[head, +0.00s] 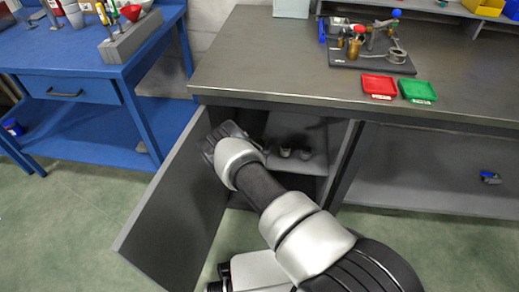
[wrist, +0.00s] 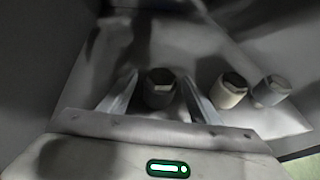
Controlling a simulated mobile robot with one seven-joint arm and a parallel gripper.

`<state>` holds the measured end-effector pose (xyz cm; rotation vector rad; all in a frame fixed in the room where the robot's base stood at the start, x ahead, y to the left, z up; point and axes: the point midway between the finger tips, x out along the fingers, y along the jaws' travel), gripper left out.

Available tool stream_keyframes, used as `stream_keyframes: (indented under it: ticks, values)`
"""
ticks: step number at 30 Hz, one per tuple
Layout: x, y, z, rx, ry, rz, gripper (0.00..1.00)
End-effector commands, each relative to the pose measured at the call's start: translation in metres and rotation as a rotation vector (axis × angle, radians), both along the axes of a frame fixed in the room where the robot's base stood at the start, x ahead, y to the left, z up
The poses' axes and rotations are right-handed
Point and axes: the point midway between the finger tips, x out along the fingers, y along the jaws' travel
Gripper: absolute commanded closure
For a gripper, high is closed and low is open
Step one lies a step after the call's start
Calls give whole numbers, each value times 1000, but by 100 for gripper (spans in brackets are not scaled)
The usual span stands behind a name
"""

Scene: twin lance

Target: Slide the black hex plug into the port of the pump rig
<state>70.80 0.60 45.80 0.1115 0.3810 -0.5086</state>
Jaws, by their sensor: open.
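The black hex plug (wrist: 159,90) stands on the cupboard shelf in the wrist view, between the two fingers of my gripper (wrist: 158,78). The fingers are open, one on each side of it, with gaps showing. In the head view my arm hides this plug and the fingers.
A beige hex plug (wrist: 229,91) and a grey hex plug (wrist: 271,91) stand to the right on the shelf. The cupboard door (head: 172,205) hangs open at left. Red (head: 379,86) and green (head: 418,91) trays lie before the rig.

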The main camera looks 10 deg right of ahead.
Motion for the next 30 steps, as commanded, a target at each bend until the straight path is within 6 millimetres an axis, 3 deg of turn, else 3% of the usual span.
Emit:
stream_keyframes:
  ticks: [4,13,22,30]
  values:
    - [0,0,1,0,0,0,45]
    - [0,0,1,0,0,0,95]
    - [1,1,10,0,-3,1,95]
    - [1,1,64,0,-3,1,95]
